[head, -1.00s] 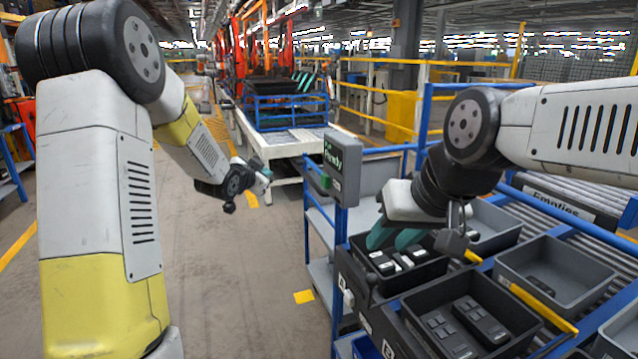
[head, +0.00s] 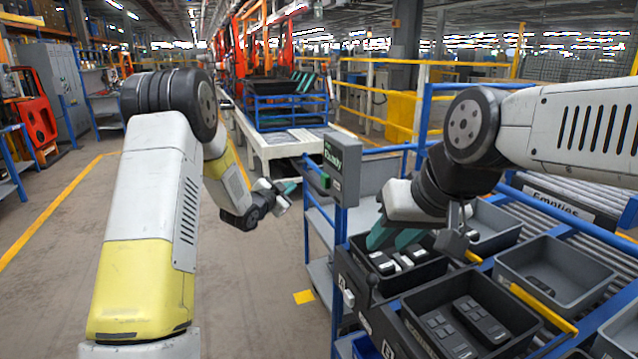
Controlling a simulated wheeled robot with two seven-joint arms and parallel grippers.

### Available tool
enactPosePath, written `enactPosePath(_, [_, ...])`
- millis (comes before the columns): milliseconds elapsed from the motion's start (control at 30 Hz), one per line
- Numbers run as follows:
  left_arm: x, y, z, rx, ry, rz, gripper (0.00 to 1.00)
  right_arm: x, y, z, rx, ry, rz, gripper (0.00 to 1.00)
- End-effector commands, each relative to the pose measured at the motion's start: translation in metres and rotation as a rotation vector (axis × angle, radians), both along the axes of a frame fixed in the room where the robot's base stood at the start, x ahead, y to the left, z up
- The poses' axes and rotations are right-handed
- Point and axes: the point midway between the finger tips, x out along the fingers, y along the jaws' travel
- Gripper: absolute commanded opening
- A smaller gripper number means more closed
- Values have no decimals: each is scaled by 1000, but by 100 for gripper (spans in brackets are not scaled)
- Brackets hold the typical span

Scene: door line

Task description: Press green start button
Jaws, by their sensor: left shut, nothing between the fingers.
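The green start button (head: 325,181) is on the left side of a grey box with a lit "Ready" display (head: 342,168), mounted on a post at the cart's corner. My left gripper (head: 289,187) is shut and empty. In the picture its teal fingertips are just left of the button, with a small gap between them. My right gripper (head: 391,238) has its teal fingers apart, pointing down over a black bin (head: 428,272) that holds dark parts with white pieces. I see nothing held between those fingers.
A grey shelf cart with blue rails (head: 318,228) stands below the box. Grey bins (head: 585,272) and another black bin (head: 525,318) lie on the right. A white cart with a blue frame (head: 275,145) is behind. The floor at left is clear.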

Motion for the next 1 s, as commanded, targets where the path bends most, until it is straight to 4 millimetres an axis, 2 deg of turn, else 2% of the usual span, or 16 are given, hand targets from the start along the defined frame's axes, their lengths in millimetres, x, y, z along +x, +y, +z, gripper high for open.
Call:
enactPosePath(200, [10, -32, 0, -1, -1, -3, 0, 0, 0, 0, 0, 0, 0, 36])
enactPosePath(433, [18, -58, 1, 0, -2, -3, 0, 0, 0, 0, 0, 0, 0, 36])
enactPosePath(633, [22, -67, 0, -1, 0, 0, 0, 0, 0, 0, 0, 0, 0, 36])
enactPosePath(1000, [22, -68, 1, -1, 0, 0, 0, 0, 0, 0, 0, 0, 0, 36])
